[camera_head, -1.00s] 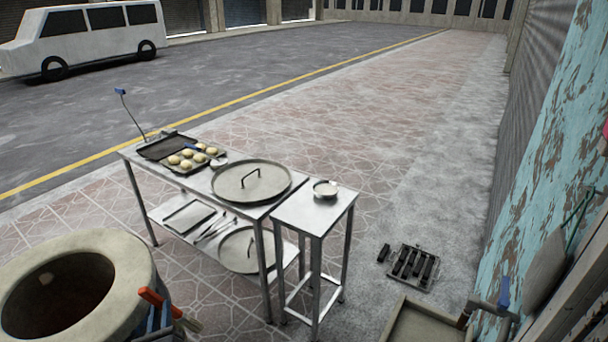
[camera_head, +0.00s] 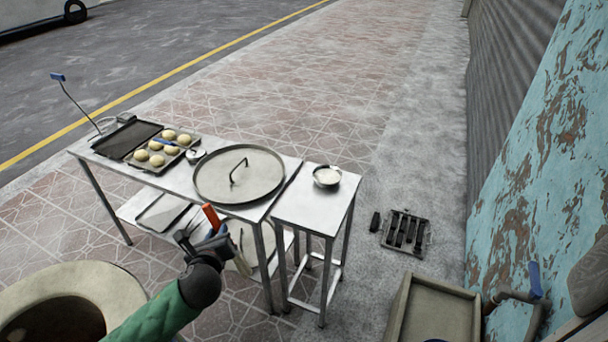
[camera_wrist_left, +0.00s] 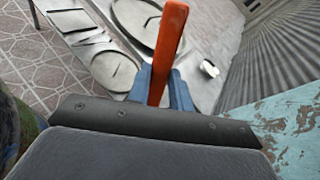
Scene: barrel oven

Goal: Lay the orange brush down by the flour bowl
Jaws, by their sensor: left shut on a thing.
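The orange brush (camera_head: 211,217) is in my left gripper (camera_head: 216,237), in front of the long steel table's near edge. Its orange handle (camera_wrist_left: 170,45) rises between the blue fingers (camera_wrist_left: 160,90) in the left wrist view; its other end is hidden. The left gripper is shut on it. The flour bowl (camera_head: 327,176), a small round metal bowl with white contents, stands on the small side table (camera_head: 317,213), to the right of and beyond the gripper. The bowl also shows in the left wrist view (camera_wrist_left: 209,68). My right gripper is not in view.
A large round lid (camera_head: 212,184) covers the right end of the long table (camera_head: 174,179). A tray of dough balls (camera_head: 143,165) is at its left. The barrel oven (camera_head: 105,284) stands at lower left. The side table has bare top around the bowl.

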